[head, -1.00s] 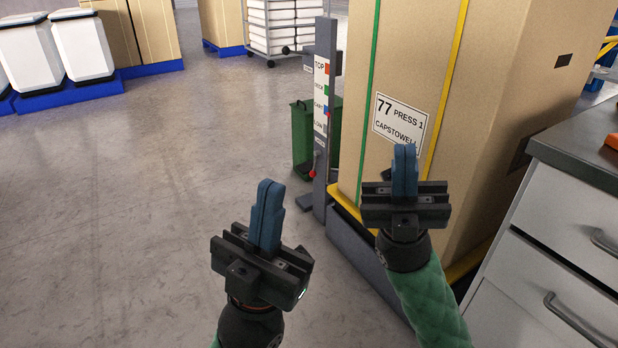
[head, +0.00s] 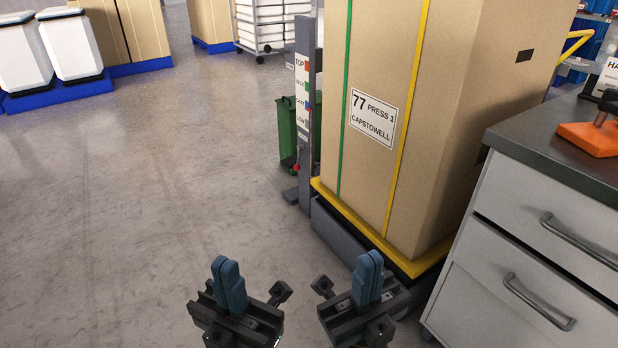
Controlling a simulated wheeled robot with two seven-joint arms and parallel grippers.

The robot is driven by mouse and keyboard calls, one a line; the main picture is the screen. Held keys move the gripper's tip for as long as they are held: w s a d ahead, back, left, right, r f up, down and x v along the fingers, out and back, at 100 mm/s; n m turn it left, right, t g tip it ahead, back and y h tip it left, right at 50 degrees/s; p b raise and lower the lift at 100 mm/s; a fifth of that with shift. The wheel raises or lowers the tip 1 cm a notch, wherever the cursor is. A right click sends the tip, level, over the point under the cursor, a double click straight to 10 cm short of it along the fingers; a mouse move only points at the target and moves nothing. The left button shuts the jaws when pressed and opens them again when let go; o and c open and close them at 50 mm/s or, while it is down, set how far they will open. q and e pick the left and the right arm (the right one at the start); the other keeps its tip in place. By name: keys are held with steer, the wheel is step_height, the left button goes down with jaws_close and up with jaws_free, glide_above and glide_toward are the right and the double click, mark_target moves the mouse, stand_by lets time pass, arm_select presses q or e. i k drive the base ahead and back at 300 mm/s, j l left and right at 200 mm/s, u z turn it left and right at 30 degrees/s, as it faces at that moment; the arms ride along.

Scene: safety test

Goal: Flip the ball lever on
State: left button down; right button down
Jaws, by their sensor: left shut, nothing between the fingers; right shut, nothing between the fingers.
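A small red ball (head: 296,168) sits low on the side of the grey post (head: 306,130); the lever it may belong to is too small to make out. On the counter at the right edge, an orange base (head: 592,138) carries a black part that is cut off by the frame, so I cannot tell whether it is a lever. My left gripper (head: 226,268) is shut and empty, low in the middle of the view. My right gripper (head: 369,262) is shut and empty, to its right. Both appear apart from the post and the counter.
A tall cardboard box (head: 425,60) stands on a yellow-rimmed platform (head: 370,235) beside the post. A grey drawer cabinet (head: 530,240) fills the right. A green bin (head: 287,135) stands behind the post. The floor (head: 130,220) at left is clear.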

mark_target(296, 167)
steer(key=i+j+u, duration=0.15)
steer(key=i+u, duration=0.7)
steer(key=i+j, duration=0.05)
